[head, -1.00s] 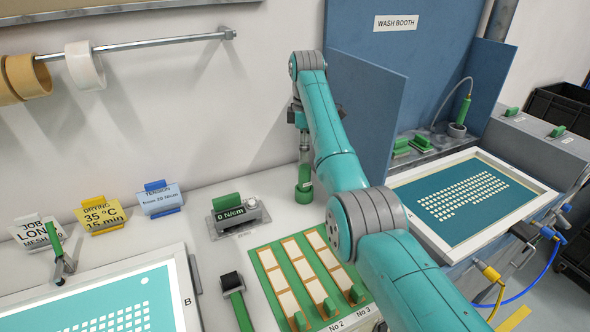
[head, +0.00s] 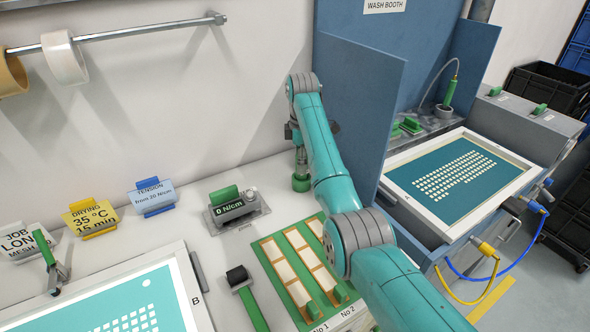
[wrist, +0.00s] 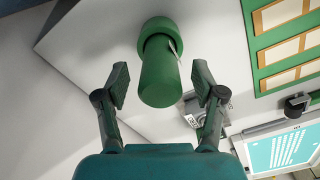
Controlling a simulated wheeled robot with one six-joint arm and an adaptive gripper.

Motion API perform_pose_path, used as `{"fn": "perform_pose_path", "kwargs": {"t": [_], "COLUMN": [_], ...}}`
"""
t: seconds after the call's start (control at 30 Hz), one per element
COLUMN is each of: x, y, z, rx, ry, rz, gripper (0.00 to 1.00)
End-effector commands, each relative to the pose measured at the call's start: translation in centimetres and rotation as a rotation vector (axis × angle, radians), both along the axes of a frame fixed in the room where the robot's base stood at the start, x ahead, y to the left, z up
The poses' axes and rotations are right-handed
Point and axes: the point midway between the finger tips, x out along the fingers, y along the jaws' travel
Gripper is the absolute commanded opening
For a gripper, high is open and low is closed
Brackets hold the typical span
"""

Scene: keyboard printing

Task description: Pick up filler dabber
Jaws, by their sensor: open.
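The filler dabber looks to be the green cylinder with a thicker green base (head: 301,184), upright on the white bench near the wall and the wash booth. In the wrist view its round handle (wrist: 159,82) points toward the camera, with a pale label partly visible on its side. My gripper (wrist: 161,84) is open, with one finger on each side of the handle and gaps showing on both sides. In the head view my gripper (head: 300,165) is directly above the base and hides the handle.
A tension meter (head: 237,208) stands left of the dabber, and a green board with pale strips (head: 290,262) lies in front. The blue booth panel (head: 362,110) rises close on the right. A framed screen (head: 460,180) lies farther right.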

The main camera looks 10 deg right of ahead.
Motion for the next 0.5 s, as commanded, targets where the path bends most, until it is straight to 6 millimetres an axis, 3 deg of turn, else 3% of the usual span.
{"fn": "perform_pose_path", "kwargs": {"t": [0.1,0.33,0.37,0.5], "x": [-0.14,-0.12,-0.12,-0.12], "y": [-0.72,-0.86,-0.85,-0.83], "z": [-1.44,-1.69,-1.69,-1.67], "rx": [0.000,0.000,0.000,0.000], "ry": [0.001,0.000,0.000,0.000], "rz": [0.001,0.002,0.002,0.002], "gripper": [0.69,0.69,0.66,0.31]}}
